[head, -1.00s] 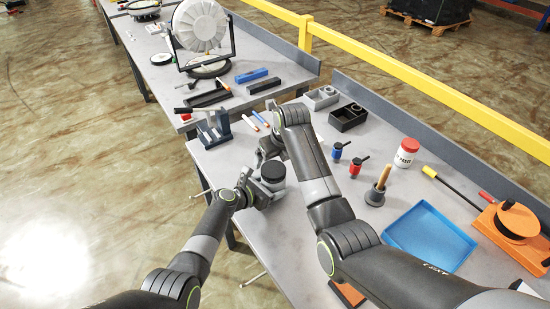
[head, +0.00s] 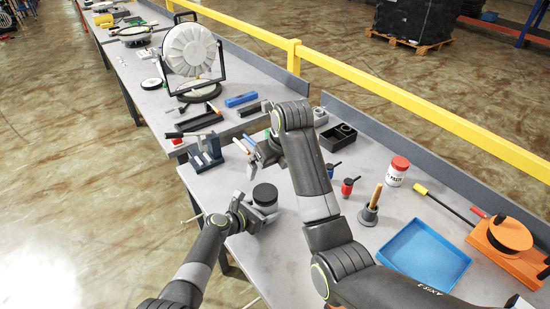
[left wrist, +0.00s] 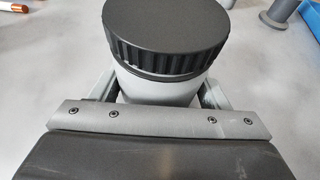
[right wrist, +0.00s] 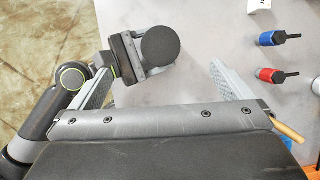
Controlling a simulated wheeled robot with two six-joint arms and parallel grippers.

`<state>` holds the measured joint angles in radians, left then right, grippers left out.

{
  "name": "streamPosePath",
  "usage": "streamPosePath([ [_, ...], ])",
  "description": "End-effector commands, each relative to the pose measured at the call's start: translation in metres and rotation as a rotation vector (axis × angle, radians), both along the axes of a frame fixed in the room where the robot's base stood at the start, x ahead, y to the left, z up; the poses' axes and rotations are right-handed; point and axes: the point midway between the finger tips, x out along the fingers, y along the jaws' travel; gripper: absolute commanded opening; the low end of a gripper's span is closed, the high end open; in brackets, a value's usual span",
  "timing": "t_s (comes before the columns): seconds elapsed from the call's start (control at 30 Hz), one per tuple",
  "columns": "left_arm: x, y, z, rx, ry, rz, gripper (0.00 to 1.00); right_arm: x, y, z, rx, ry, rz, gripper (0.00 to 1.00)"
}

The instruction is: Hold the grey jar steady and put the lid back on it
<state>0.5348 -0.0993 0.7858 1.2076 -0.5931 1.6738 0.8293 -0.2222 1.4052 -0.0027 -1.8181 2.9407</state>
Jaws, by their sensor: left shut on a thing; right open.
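The grey jar (left wrist: 160,88) stands on the workbench, upright, between the fingers of my left gripper (head: 262,210), which is shut on its body. The black ribbed lid (left wrist: 165,35) sits on top of the jar. A thin dark band shows under its edge; I cannot tell how tightly it is seated. The lid also shows in the head view (head: 265,194) and from above in the right wrist view (right wrist: 160,46). My right gripper (right wrist: 160,62) is open and empty, above and apart from the lid, its fingers spread wide to either side in its own view.
Red and blue small tools (head: 347,187), a plunger-like tool (head: 371,208), a white jar with a red cap (head: 397,172) and a blue tray (head: 424,255) stand to the right.

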Motion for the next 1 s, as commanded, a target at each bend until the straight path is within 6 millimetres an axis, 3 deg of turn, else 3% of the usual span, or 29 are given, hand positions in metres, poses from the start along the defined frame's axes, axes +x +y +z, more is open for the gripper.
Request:
streamPosePath([
  [0.2,-0.001,0.000,-0.001,-0.001,0.002,0.000,0.05,-0.009,-0.005,0.025,0.001,-0.001,0.000,1.00],
  [0.57,-0.001,0.000,-0.001,-0.001,0.002,0.000,0.05,-0.011,-0.006,0.029,0.000,0.001,0.000,1.00],
  [0.6,-0.001,0.000,-0.001,-0.001,0.002,0.000,0.73,-0.011,-0.006,0.029,0.000,0.001,0.000,1.00],
  [0.77,0.000,0.000,0.000,0.000,0.002,-0.001,0.94,-0.010,-0.006,0.029,-0.001,0.001,0.000,1.00],
  [1.0,0.000,0.000,0.000,-0.001,0.001,0.000,0.94,-0.010,-0.006,0.029,-0.001,0.001,0.000,1.00],
])
